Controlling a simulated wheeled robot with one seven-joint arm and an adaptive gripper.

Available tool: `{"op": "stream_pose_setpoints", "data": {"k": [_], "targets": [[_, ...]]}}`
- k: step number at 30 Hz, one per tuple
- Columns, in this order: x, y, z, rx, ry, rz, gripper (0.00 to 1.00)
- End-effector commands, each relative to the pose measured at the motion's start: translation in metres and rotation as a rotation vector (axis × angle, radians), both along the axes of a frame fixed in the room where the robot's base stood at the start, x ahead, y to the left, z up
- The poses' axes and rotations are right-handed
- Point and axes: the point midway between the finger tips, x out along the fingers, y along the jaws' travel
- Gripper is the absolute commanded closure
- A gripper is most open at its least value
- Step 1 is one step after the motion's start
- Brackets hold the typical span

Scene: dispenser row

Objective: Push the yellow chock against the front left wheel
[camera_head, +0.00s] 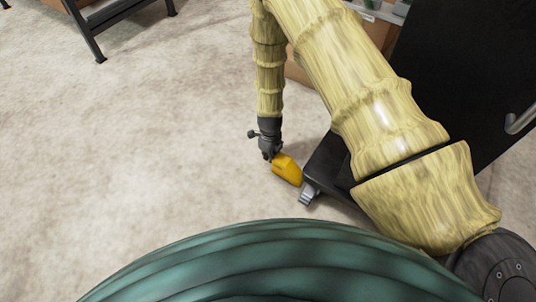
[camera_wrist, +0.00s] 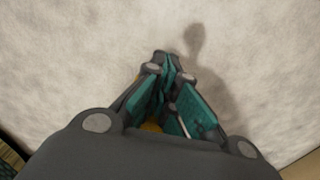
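The yellow chock (camera_head: 287,169) lies on the floor in the head view, its right end close to a small grey wheel (camera_head: 308,194) under the corner of a dark platform. I cannot tell whether chock and wheel touch. My gripper (camera_head: 268,155) points down at the chock's upper left end, touching it or very near. In the wrist view my gripper (camera_wrist: 171,68) has its teal-padded fingers drawn together at the tips, with nothing seen clamped there. Small bits of the yellow chock (camera_wrist: 152,127) show between and beside the fingers; the rest is hidden.
The dark platform (camera_head: 330,163) belongs to a cart with a black panel (camera_head: 455,70) and a grey handle (camera_head: 521,119) at the right. A brown box (camera_head: 298,72) stands behind my arm. A dark-legged table (camera_head: 95,43) is at the upper left. The floor to the left is clear.

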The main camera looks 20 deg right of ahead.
Motion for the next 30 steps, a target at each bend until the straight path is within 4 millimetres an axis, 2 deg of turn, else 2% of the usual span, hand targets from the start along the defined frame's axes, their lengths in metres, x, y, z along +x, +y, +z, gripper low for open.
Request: {"op": "stream_pose_setpoints", "data": {"k": [30], "targets": [[-0.026, -0.019, 0.0, 0.0, 0.003, 0.0, 1.0]]}}
